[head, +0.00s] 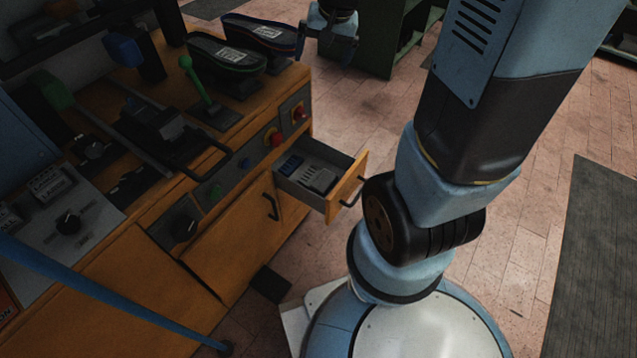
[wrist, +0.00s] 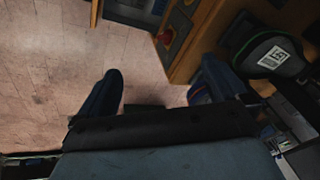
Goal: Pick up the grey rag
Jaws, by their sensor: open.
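I cannot make out the grey rag for certain. An open drawer (head: 347,188) in the orange bench holds a light grey item (head: 318,179) and a blue item (head: 290,164); whether the grey item is a rag I cannot tell. My gripper (head: 328,42) is at the top of the head view, beyond the drawer and beside the bench's far corner. In the wrist view my gripper (wrist: 158,85) has its two dark fingers wide apart, with floor and the bench's edge behind and nothing between them. The drawer is only partly visible at the top there.
Two dark shoe-shaped forms, one green-edged (head: 228,54) and one blue-edged (head: 262,34), are on the bench (head: 236,245). A green lever (head: 197,82) and red buttons (head: 275,139) are near its edge. A green cabinet (head: 372,40) stands behind.

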